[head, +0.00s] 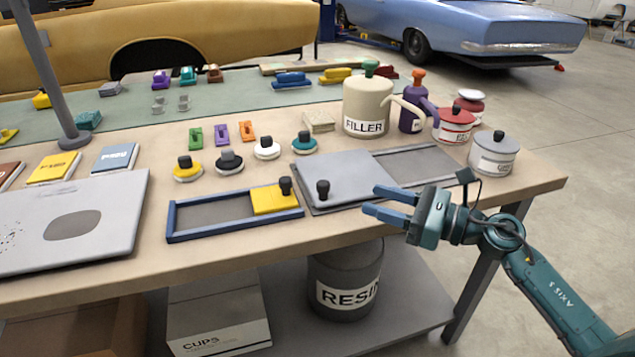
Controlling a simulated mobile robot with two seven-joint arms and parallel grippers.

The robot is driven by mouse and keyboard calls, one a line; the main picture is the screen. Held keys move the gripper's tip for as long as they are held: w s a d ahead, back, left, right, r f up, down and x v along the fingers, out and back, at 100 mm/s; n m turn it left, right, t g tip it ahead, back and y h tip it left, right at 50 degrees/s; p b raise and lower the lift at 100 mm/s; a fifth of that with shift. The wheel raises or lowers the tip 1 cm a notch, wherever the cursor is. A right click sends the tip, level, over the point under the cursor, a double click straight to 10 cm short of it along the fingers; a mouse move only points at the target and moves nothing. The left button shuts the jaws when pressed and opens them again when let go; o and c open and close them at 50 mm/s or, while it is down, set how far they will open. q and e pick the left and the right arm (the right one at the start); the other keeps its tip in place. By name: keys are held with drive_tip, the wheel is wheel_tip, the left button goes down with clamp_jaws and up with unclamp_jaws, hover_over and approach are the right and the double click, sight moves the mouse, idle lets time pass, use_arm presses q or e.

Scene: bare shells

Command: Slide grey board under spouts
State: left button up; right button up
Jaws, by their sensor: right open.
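The grey board (350,168) lies flat at the left end of a dark grey track (420,163). A black knob (323,187) stands near its front left corner. The cream FILLER jug (367,105) stands behind the track, its spout pointing right. A purple jug (412,115) with an orange lid stands beside it. My right gripper (373,199) is open and empty in front of the track, its fingers pointing left toward the board's front edge. It looks apart from the knob. My left gripper is not in view.
A blue-framed tray (222,228) with a yellow sliding block (273,200) lies left of the board. Red (454,125) and grey (493,155) lidded pots stand at the right end of the table. Several round knobbed pads stand behind the tray.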

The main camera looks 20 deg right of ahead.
sight(323, 183)
drive_tip(key=p+x, duration=0.2)
drive_tip(key=x, duration=1)
drive_tip(key=shift+d, duration=0.1)
clamp_jaws()
